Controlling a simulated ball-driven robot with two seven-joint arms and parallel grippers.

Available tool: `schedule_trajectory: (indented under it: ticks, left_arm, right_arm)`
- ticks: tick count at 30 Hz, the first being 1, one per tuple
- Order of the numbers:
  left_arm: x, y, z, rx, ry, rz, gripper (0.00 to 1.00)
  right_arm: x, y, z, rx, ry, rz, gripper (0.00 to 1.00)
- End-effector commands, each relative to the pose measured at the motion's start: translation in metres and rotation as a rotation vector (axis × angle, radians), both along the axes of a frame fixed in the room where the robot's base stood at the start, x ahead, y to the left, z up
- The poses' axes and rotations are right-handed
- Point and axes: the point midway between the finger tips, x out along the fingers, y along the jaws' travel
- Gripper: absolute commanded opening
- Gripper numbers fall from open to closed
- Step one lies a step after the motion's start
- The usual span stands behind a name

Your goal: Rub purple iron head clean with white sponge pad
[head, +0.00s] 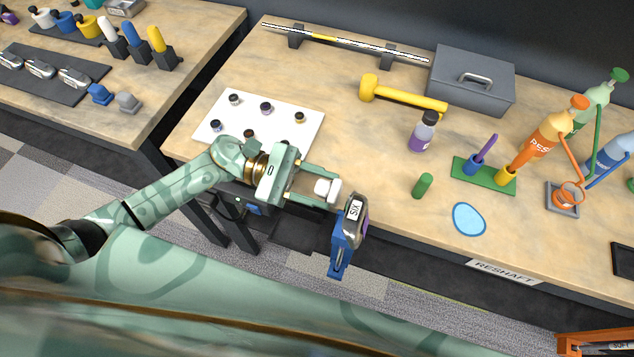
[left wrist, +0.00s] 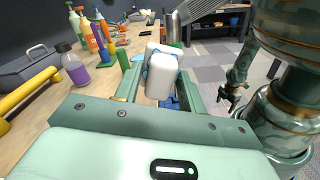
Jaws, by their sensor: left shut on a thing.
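The white sponge pad (head: 327,190) is between the fingers of my left gripper (head: 318,188), which is shut on it. It also shows in the left wrist view (left wrist: 160,78). The iron head (head: 358,222), grey with a purplish tint and a "SIX" label, sits upright at the top of a blue clamp (head: 339,258) in front of the bench edge. The pad is just left of the head in the head view; whether they touch I cannot tell. In the left wrist view the pad partly hides the clamp. A small dark-green claw shape (left wrist: 232,95), perhaps my right gripper, shows at the right.
The bench (head: 330,100) holds a white board (head: 290,118) with small pots, a yellow mallet (head: 400,95), a purple-filled bottle (head: 423,132), a green cylinder (head: 422,186) and a blue disc (head: 468,219). Orange and green bottles stand at the right. Carpet floor lies in front.

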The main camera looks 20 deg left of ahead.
Motion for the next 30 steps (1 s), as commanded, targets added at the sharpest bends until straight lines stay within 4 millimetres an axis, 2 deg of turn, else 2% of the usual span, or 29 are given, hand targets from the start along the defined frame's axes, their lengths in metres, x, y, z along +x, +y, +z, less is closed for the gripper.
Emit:
schedule_trajectory:
  ticks: [30]
  left_arm:
    - [-0.001,-0.016,0.000,0.000,0.000,-0.001,0.18]
  right_arm:
    - [0.000,-0.005,-0.003,-0.005,0.000,0.000,0.76]
